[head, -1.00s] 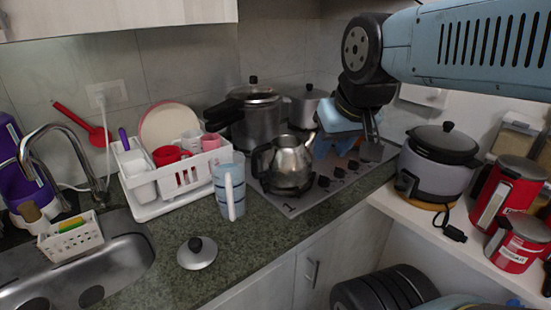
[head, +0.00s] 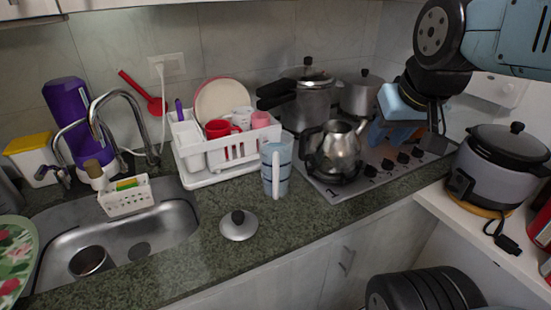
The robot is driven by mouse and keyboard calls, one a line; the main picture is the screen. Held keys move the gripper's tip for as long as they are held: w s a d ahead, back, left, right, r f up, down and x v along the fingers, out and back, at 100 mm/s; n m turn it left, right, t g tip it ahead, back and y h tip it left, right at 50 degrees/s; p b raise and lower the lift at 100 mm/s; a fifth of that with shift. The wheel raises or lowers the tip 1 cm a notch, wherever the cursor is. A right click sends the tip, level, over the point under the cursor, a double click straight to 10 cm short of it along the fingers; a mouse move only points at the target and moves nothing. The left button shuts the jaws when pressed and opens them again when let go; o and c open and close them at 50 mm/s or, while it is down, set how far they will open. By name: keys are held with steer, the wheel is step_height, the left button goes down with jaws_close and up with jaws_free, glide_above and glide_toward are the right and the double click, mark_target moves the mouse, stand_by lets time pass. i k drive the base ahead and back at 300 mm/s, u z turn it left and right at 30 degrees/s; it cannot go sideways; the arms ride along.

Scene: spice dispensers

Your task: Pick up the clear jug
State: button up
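The clear jug (head: 268,170) looks bluish and see-through, with a pale handle that faces me. It stands upright on the dark green counter (head: 185,262), in front of the dish rack and left of the stove. My gripper (head: 437,125) hangs at the upper right, over the right side of the stove and well away from the jug. It is seen from the side and partly hidden by my arm, so its finger gap is unclear. Nothing shows in its grasp.
A metal kettle (head: 338,152) stands on the stove just right of the jug. The white dish rack (head: 232,160) is close behind it. A pot lid (head: 239,226) lies in front. The sink (head: 140,238) is left. A rice cooker (head: 500,178) stands at right.

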mark_target(276, 143)
steer(key=k, duration=0.5)
steer(key=z, duration=0.6)
steer(key=k, duration=1.15)
steer(key=u, duration=0.8)
steer(key=i, duration=1)
steer(key=z, duration=0.05)
